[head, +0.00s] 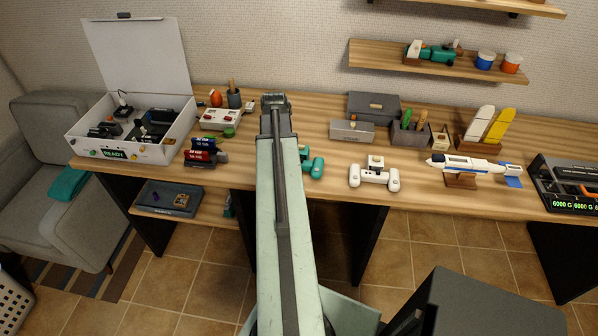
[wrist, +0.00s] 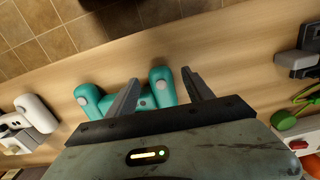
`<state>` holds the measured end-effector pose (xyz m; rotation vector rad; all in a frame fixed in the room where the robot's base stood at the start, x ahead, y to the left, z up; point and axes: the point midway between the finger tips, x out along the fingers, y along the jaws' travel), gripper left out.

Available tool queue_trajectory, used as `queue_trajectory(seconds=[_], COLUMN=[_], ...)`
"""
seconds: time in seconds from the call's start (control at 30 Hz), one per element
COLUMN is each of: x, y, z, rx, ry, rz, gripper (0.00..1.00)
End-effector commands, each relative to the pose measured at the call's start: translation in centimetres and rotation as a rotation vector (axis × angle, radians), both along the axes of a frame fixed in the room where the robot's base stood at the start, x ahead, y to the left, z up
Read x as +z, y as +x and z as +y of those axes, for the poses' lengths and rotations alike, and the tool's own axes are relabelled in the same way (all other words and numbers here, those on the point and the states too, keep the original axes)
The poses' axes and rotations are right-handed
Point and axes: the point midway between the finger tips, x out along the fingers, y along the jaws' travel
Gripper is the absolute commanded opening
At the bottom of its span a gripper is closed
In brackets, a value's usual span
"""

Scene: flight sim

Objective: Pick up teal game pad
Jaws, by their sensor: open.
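The teal game pad (head: 313,166) lies on the wooden desk (head: 336,193) near its front edge. In the head view my arm hides much of it, and its right grip shows beside the arm. In the wrist view the teal game pad (wrist: 163,87) shows both grips and part of its middle, beyond the jaws. My gripper (wrist: 158,90) is open and empty, with its two fingers over the pad, one near the middle and one just outside a grip. I cannot tell whether they touch it. In the head view my gripper (head: 274,101) points toward the wall.
Red and dark blue cartridges (head: 201,151) lie left of my arm. A grey box (head: 352,131), pen holder (head: 410,130) and model plane (head: 470,164) stand farther right.

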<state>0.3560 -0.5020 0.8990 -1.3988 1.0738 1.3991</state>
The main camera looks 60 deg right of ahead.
Motion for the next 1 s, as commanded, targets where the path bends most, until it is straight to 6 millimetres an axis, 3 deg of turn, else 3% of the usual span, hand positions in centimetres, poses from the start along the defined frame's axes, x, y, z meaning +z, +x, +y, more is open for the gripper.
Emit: queue_trajectory(seconds=[0.03, 0.27, 0.37, 0.5, 0.83, 1.0], x=[-1.4, -1.1, -1.1, -1.1, -0.8, 1.1], y=[0.0, 0.0, 0.0, 0.0, 0.1, 0.1], z=[0.0, 0.0, 0.0, 0.1, 0.1, 0.1], rx=[0.000, 0.001, 0.001, 0.001, 0.002, 0.002], ry=[0.000, 0.000, 0.000, 0.000, 0.000, 0.000], rz=[0.000, 0.000, 0.000, 0.000, 0.000, 0.000], gripper=[0.60, 0.60, 0.38, 0.00, 0.00, 0.00])
